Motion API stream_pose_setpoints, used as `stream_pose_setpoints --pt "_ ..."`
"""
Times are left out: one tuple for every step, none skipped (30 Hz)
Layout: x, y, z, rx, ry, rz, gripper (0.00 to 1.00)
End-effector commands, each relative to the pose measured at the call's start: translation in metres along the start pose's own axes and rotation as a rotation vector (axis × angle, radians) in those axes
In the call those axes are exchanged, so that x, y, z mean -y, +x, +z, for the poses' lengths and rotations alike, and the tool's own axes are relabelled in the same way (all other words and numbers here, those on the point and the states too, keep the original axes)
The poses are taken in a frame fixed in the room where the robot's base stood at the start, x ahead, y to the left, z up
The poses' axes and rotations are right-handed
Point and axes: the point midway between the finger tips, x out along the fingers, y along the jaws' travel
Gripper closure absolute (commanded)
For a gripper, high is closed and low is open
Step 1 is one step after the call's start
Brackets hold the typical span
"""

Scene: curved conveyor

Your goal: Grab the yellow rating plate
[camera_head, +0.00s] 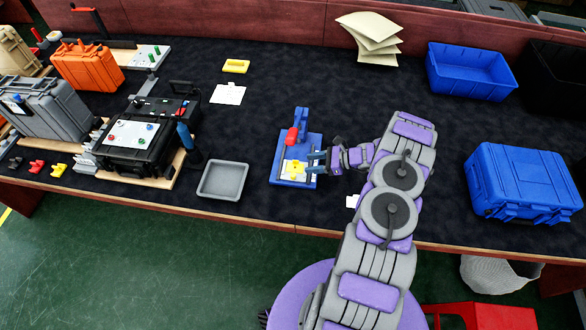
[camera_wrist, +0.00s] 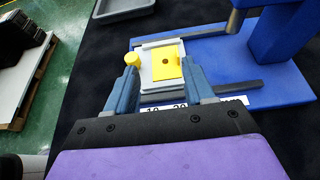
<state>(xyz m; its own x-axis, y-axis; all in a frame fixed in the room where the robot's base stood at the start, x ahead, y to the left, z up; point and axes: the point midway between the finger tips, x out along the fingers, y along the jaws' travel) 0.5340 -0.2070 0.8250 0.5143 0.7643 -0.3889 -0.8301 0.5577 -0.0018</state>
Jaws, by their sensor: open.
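The yellow rating plate (camera_wrist: 167,65) lies flat on a pale plate holder in the wrist view, with a small dark hole in its middle. It also shows as a small yellow patch in the head view (camera_head: 295,168), on the blue fixture (camera_head: 279,174). A yellow knob (camera_wrist: 132,60) stands at the left edge of the holder. My gripper (camera_wrist: 158,88) is open, its two blue-grey fingers apart at the near side of the holder, with nothing between them held. In the head view my gripper (camera_head: 319,160) reaches in from the right at the fixture's edge.
A grey tray (camera_head: 223,181) sits left of the fixture. Another yellow piece (camera_head: 236,66) and a white sheet (camera_head: 228,94) lie behind. A blue case (camera_head: 522,183) and blue bin (camera_head: 470,72) are at the right. Dark tabletop between is clear.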

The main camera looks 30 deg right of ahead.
Motion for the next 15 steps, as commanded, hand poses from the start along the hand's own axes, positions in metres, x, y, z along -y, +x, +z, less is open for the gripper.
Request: stream_pose_setpoints --pt "0.001 0.005 -0.003 0.002 0.002 -0.001 0.47" --pt "0.002 0.007 -0.003 0.003 0.003 -0.002 0.47" --pt "0.002 0.01 -0.004 0.003 0.003 -0.001 0.47" --pt "0.002 0.011 -0.004 0.003 0.003 -0.001 0.47" --pt "0.003 0.012 -0.004 0.003 0.003 -0.001 0.47" --pt "0.003 0.013 -0.004 0.004 0.003 -0.002 0.47" --pt "0.003 0.015 -0.004 0.004 0.003 -0.002 0.47" --pt "0.003 0.017 -0.004 0.003 0.002 -0.002 0.47" --pt "0.002 0.02 -0.004 0.002 0.002 -0.001 0.47" --pt "0.002 0.024 -0.005 0.001 0.002 -0.001 0.47" --pt "0.001 0.028 -0.005 0.001 0.002 -0.002 0.47" --pt "0.0 0.034 -0.006 0.0 0.002 -0.001 0.47" --pt "0.0 0.039 -0.006 -0.001 0.001 0.0 0.47" --pt "-0.001 0.043 -0.006 -0.002 0.001 -0.001 0.47" --pt "-0.002 0.049 -0.006 -0.002 -0.001 -0.001 0.47"
